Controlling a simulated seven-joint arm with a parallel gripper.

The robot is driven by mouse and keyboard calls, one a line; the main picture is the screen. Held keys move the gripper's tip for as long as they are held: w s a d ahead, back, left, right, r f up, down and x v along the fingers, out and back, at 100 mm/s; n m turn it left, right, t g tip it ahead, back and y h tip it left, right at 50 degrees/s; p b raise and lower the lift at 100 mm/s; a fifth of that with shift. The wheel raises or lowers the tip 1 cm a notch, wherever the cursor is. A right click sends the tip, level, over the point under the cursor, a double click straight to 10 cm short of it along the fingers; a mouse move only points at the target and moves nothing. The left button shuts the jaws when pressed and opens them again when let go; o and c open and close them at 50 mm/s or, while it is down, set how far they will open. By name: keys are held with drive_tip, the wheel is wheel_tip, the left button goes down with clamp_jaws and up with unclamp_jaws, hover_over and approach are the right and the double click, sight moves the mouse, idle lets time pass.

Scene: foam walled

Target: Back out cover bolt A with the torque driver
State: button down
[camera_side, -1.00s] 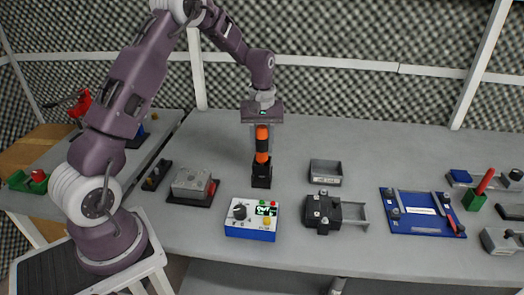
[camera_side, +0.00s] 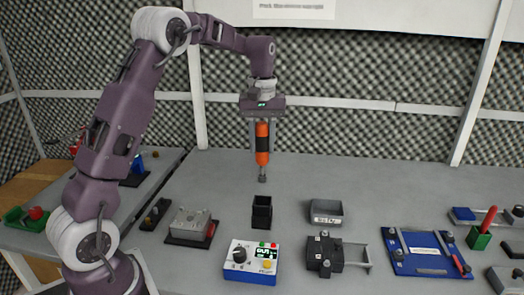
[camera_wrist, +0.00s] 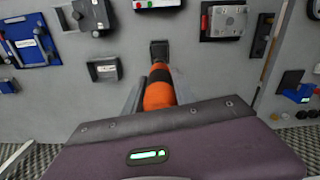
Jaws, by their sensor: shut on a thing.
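My gripper (camera_side: 263,138) is shut on the orange and black torque driver (camera_side: 262,150), which hangs upright with its tip in the air above the open black holder (camera_side: 262,213). The driver also shows in the wrist view (camera_wrist: 158,92), pointing away from the camera. A dark housing (camera_side: 324,258) with small bolt heads on top stands to the right of the holder. A small label is by one bolt, but I cannot read clearly which is cover bolt A. The housing is also at the top of the wrist view (camera_wrist: 90,15).
A grey tray (camera_side: 326,212) stands behind the housing. A blue and white control box (camera_side: 250,264) is in front of the holder. A grey metal block (camera_side: 192,226) lies left, and a blue plate fixture (camera_side: 428,254) right. The bench behind the holder is clear.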

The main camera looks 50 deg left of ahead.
sight(262, 123)
drive_tip(key=shift+r, duration=1.85)
drive_tip(key=d+f+m, duration=0.3)
drive_tip(key=d+f, duration=0.1)
drive_tip(key=d, duration=0.8)
drive_tip(key=d+f+m, duration=0.3)
drive_tip(key=d+f, duration=0.1)
drive_tip(key=d, duration=0.9)
drive_tip(key=shift+w, duration=0.45)
drive_tip(key=shift+d, duration=0.1)
